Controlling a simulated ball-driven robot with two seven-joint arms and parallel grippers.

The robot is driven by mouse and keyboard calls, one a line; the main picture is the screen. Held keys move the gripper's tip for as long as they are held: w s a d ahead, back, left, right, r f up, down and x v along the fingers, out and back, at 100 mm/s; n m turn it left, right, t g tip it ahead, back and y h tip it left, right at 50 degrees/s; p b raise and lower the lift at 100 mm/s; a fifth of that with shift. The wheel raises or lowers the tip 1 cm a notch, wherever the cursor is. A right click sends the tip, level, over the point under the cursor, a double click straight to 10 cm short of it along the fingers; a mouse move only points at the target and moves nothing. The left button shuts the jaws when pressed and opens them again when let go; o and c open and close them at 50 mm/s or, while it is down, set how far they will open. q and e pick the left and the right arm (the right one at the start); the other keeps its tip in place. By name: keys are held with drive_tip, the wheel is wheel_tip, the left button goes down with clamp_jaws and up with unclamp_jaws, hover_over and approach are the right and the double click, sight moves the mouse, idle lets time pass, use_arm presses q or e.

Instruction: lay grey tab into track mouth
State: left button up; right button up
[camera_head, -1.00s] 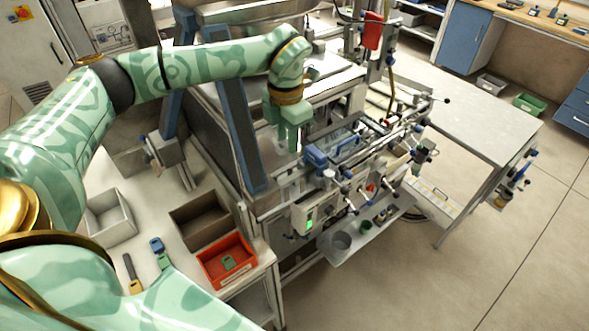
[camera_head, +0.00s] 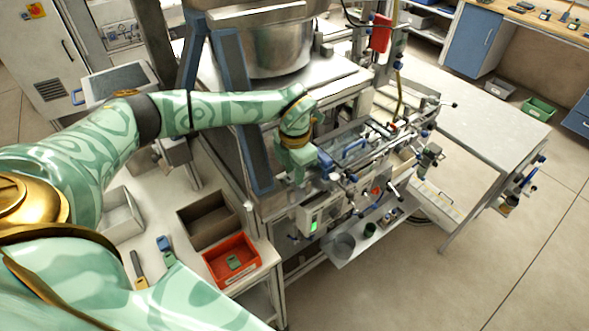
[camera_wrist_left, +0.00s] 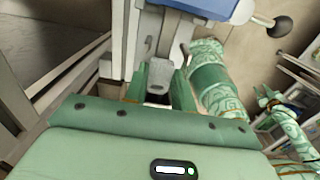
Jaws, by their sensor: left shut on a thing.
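My left gripper (camera_head: 298,181) points down at the left end of the machine's rail assembly, just left of a blue block (camera_head: 325,160). In the left wrist view, its two green fingers (camera_wrist_left: 160,94) are shut on a grey tab (camera_wrist_left: 159,72), which sticks out beyond them. A pale metal part and a blue machine part (camera_wrist_left: 195,6) lie close past the tab. I cannot make out the track mouth clearly, nor whether the tab touches it. My right gripper cannot be made out.
A steel bowl (camera_head: 277,50) stands behind the gripper, and a blue-grey post (camera_head: 243,115) rises to its left. A red tray (camera_head: 254,276) and a brown bin (camera_head: 181,214) sit on the left bench. Knobs and levers crowd the machine's front.

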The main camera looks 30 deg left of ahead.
use_arm(q)
drive_tip(key=shift+f, duration=0.5)
drive_tip(key=o, duration=1)
drive_tip(key=shift+r, duration=0.1)
drive_tip(key=shift+r, duration=0.2)
wheel_tip(320, 180, up, 13)
drive_tip(key=b, duration=0.1)
drive_tip(key=shift+f, duration=0.2)
